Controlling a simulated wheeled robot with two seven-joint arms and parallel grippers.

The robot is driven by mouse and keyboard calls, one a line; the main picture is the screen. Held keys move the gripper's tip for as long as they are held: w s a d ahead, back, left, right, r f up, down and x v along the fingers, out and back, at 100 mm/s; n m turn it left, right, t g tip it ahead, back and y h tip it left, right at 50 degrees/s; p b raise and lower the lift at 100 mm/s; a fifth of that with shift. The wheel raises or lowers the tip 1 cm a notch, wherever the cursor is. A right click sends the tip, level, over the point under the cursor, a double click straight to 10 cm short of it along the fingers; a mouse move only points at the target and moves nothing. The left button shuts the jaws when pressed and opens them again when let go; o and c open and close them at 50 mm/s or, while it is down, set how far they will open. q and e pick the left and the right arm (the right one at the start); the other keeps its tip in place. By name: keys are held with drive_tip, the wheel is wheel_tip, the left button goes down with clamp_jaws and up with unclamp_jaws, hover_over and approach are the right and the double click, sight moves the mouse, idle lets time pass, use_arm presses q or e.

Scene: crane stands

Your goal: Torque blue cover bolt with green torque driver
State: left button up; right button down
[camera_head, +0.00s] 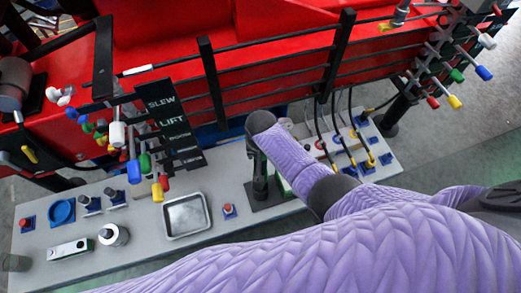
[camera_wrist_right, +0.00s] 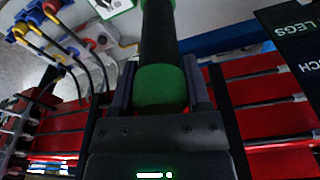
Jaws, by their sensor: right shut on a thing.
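My right gripper (camera_wrist_right: 162,82) is shut on the green torque driver (camera_wrist_right: 160,88). In the right wrist view, the driver's green end lies between the fingers and its black shaft runs up out of the frame. In the head view, my right gripper (camera_head: 259,165) points down over the middle of the bench, above a dark base plate; the driver is largely hidden there by my purple arm. A round blue part (camera_head: 62,212) lies on the bench at the left; I cannot tell whether it is the blue cover, and no bolt on it is clear. My left gripper is not in view.
The grey bench (camera_head: 145,240) also holds a metal tray (camera_head: 185,215), a white canister (camera_head: 113,235) and a red button on a blue base (camera_head: 229,210). Cables (camera_head: 345,140) with yellow ends stand at the right. A red machine with black rails and coloured levers (camera_head: 455,75) lies behind.

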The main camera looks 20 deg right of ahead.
drive_tip(key=shift+n, duration=0.3)
drive_tip(key=shift+f+b, duration=4.1)
drive_tip(key=shift+f, duration=0.55)
unclamp_jaws()
drive_tip(key=r+p, duration=0.1)
drive_tip(key=p, duration=0.1)
drive_tip(key=r+p, duration=0.4)
drive_tip(key=shift+s+r, duration=0.15)
drive_tip(key=shift+s, duration=0.2)
